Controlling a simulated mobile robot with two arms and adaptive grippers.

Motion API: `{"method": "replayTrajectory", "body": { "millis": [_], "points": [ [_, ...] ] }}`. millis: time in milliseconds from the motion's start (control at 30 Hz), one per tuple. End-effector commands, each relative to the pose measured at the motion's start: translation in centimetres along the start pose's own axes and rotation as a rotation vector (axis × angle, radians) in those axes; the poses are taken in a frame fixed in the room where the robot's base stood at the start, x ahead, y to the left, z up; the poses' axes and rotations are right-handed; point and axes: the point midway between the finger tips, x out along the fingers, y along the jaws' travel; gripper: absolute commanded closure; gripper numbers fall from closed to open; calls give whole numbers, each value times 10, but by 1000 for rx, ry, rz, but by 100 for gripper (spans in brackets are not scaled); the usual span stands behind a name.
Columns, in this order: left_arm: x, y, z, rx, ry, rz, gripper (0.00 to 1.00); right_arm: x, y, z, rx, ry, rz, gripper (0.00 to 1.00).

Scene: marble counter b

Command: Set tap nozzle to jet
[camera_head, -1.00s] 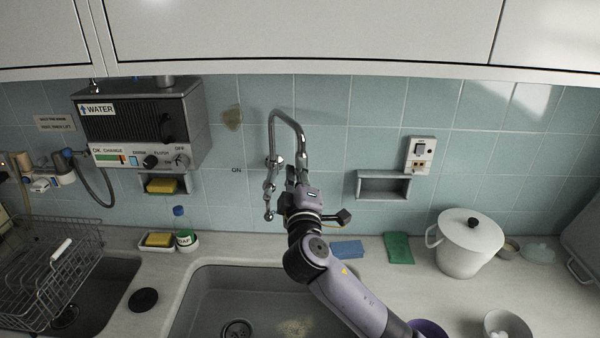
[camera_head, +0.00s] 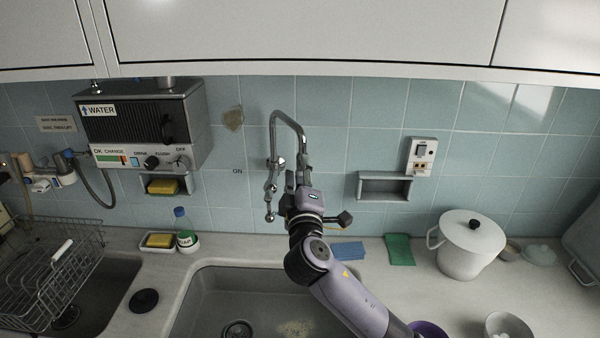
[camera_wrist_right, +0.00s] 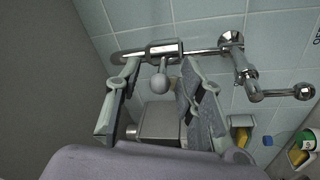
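The chrome tap (camera_head: 298,128) has a tall bent spout against the tiled wall behind the sink. My right gripper (camera_head: 298,180) is at the lower end of the spout, and its fingers partly hide the nozzle in the head view. In the right wrist view the two fingers of my right gripper (camera_wrist_right: 158,76) are apart. A chrome collar with a small round-ended lever (camera_wrist_right: 160,78) shows between and just beyond the fingertips. The gap around the lever looks clear; whether a finger touches the collar cannot be told. My left gripper is out of view.
The sink (camera_head: 250,300) lies below the tap. A white pot (camera_head: 468,245) stands at right. Blue (camera_head: 348,252) and green (camera_head: 399,250) cloths lie behind my right arm.

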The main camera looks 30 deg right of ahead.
Motion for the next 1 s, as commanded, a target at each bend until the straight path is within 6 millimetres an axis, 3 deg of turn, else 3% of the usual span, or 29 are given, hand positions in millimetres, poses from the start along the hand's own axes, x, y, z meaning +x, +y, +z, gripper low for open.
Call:
{"method": "replayTrajectory", "body": {
  "millis": [600, 1000],
  "points": [
    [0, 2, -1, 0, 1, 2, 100, -107, -1, 0, 1, -1, -4, 64],
    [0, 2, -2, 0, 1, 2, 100, -118, 0, 0, 0, -1, 0, 64]
  ]
}}
